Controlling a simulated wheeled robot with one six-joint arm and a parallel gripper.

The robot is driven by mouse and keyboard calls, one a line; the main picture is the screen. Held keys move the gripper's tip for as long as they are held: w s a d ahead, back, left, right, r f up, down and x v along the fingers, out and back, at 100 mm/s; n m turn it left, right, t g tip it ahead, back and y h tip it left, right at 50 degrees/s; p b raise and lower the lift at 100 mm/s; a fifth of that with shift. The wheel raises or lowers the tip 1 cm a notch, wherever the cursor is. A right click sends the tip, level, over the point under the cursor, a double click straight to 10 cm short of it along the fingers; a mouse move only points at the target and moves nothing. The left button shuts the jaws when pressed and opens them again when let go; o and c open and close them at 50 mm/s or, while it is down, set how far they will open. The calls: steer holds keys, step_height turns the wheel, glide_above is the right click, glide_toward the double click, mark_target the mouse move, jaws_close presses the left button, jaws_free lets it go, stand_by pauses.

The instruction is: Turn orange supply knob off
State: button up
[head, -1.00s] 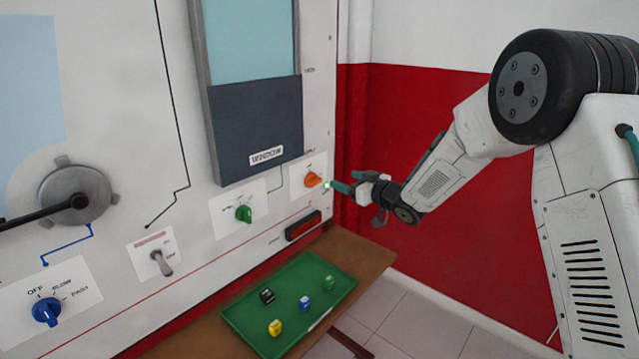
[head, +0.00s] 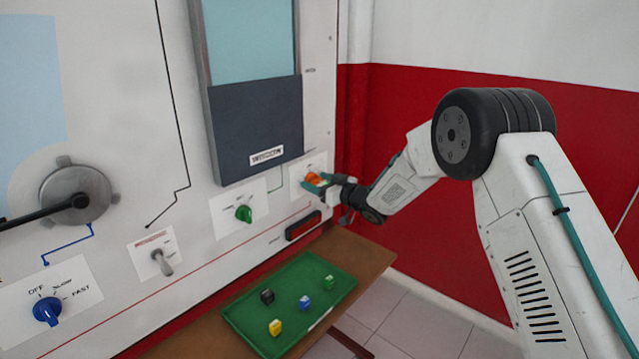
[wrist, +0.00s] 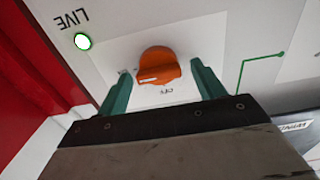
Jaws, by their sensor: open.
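The orange supply knob (head: 313,178) is on a white label plate at the right end of the panel. In the wrist view the orange knob (wrist: 158,66) has a white pointer mark on its left side, with the word OFF on the plate near its lower right. My gripper (head: 318,187) is at the knob and partly covers it in the head view. In the wrist view my gripper (wrist: 162,85) is open, with one teal finger on each side of the knob and visible gaps. A lit white-green lamp (wrist: 82,41) sits beside the word LIVE.
A green knob (head: 244,214), a toggle switch (head: 162,262) and a blue knob (head: 47,311) are on the panel to the left. A red-windowed black fitting (head: 303,226) is below the orange knob. A green tray (head: 243,333) with several small blocks lies on the wooden shelf (head: 372,262).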

steer(key=shift+d, duration=0.1)
steer(key=c, duration=1)
steer(key=n, duration=0.4)
steer(key=shift+s+n, duration=0.15)
steer(key=shift+n, duration=0.25)
steer(key=n, duration=0.4)
steer(key=shift+a+f+n, duration=0.15)
steer(key=shift+a+n, duration=0.1)
steer(key=shift+n, duration=0.05)
steer(key=n, duration=0.4)
steer(key=shift+s+f, duration=0.1)
steer(key=shift+f+n, duration=0.1)
steer(key=shift+n, duration=2.2)
